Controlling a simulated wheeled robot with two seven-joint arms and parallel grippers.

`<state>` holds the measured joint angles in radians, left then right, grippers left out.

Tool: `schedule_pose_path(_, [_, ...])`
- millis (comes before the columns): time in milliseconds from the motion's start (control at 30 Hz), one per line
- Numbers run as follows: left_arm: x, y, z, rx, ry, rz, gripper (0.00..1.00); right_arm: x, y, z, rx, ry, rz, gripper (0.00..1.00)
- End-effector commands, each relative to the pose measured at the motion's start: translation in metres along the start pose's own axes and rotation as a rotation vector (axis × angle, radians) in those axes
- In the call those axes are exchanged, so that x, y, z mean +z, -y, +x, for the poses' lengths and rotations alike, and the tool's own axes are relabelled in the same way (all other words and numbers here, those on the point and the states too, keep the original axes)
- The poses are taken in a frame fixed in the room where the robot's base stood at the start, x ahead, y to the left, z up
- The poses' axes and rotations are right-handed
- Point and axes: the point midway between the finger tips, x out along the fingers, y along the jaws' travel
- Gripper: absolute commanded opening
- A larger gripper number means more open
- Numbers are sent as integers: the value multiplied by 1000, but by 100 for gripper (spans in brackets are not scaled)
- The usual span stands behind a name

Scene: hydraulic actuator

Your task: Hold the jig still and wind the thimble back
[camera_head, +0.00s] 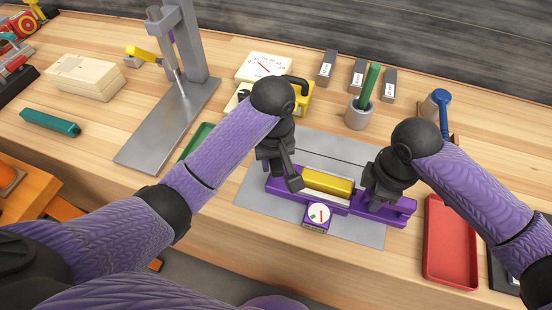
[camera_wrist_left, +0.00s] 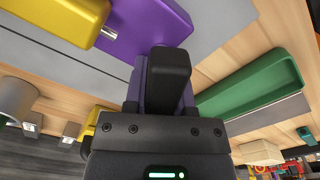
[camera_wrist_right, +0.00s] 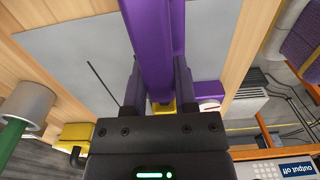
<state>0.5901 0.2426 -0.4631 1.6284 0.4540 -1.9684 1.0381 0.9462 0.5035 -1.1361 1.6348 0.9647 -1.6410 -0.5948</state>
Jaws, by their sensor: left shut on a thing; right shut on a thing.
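The purple jig (camera_head: 398,213) lies on a grey mat in front of me. A yellow cylinder (camera_head: 327,183) sits along it, with a small round dial (camera_head: 318,214) at its front side. My left gripper (camera_head: 285,180) is shut on the jig's left end. The left wrist view shows its finger against a purple block (camera_wrist_left: 150,25), with the yellow cylinder (camera_wrist_left: 62,15) beside it. My right gripper (camera_head: 376,195) is shut on the purple jig right of the yellow cylinder. In the right wrist view its fingers straddle the purple bar (camera_wrist_right: 152,40). I cannot pick out the thimble.
A red tray (camera_head: 450,242) lies right of the mat, and a green tray (camera_head: 196,142) left of it. A grey stand (camera_head: 190,45) rises at the back left. A grey cup with a green handle (camera_head: 360,112) and several grey blocks stand behind the mat.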

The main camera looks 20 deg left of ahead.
Motion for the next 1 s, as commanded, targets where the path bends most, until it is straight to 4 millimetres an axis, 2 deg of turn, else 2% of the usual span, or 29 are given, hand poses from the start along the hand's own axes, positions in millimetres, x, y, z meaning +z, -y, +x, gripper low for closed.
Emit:
schedule_pose_path(233, [0, 0, 0, -2, -2, -21, 0, 0, 0, -1, 1, -1, 0, 0])
schedule_pose_path(267, [0, 0, 0, -1, -2, -21, 36, 0, 0, -1, 1, -1, 0, 0])
schedule_pose_path(433, [0, 0, 0, -1, -2, -19, 72, 0, 0, -1, 1, -1, 0, 0])
schedule_pose_path(800, [0, 0, 0, 0, -2, -17, 73, 0, 0, 0, 1, -1, 0, 0])
schedule_pose_path(833, [0, 0, 0, 0, -2, -17, 77, 0, 0, 0, 1, -1, 0, 0])
schedule_pose_path(933, [0, 0, 0, 0, -2, -17, 98, 0, 0, 0, 1, -1, 0, 0])
schedule_pose_path(1000, [0, 0, 0, 0, -1, -17, 100, 0, 0, 0, 1, -1, 0, 0])
